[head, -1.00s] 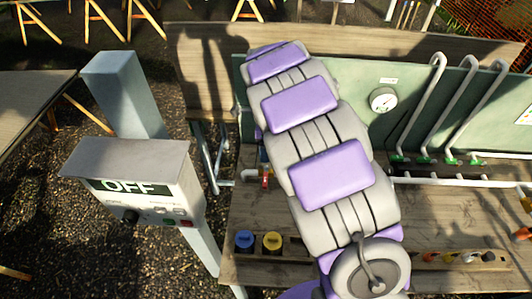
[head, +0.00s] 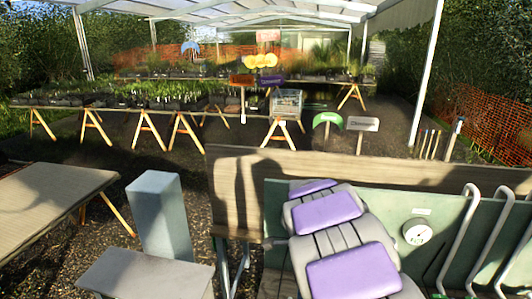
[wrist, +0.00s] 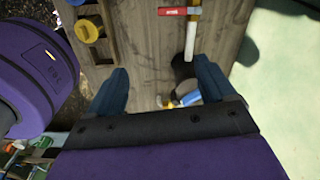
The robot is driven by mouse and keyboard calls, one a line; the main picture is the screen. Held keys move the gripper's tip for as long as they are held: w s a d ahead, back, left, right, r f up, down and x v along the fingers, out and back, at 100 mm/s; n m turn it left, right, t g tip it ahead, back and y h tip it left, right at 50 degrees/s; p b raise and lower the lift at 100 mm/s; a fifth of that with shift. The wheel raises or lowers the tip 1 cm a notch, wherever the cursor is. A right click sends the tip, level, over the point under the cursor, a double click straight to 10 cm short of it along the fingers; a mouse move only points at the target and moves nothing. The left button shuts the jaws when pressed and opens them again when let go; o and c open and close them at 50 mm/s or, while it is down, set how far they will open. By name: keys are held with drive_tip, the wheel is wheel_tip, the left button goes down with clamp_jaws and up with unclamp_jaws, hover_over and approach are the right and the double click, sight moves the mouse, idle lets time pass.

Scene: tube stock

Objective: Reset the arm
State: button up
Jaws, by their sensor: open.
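My arm, with purple pads on grey links, reaches forward over the workbench from the bottom of the head view. Its end is out of the head view. In the wrist view my gripper (wrist: 160,88) shows two dark blue fingers spread wide apart. Nothing is held between them. The wooden bench top (wrist: 140,45) lies beyond the fingers.
A white pipe (wrist: 192,38) with a red valve handle (wrist: 172,11) and a yellow cap (wrist: 88,28) are near the fingers. The green panel (head: 280,220) carries a gauge (head: 417,232) and bent pipes (head: 459,240).

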drive_tip(key=s+d+n+g+b, duration=0.1)
drive_tip(key=s+d+n+b, duration=0.1)
drive_tip(key=s+n, duration=0.7)
drive_tip(key=s+d+n+g+b, duration=0.1)
drive_tip(key=s+n+b, duration=0.3)
drive_tip(key=s, duration=2.1)
drive_tip(key=d+n, duration=0.1)
drive_tip(key=n, duration=0.4)
drive_tip(key=shift+s+d+f, duration=0.2)
drive_tip(key=shift+s+f, duration=0.05)
drive_tip(key=shift+s, duration=0.05)
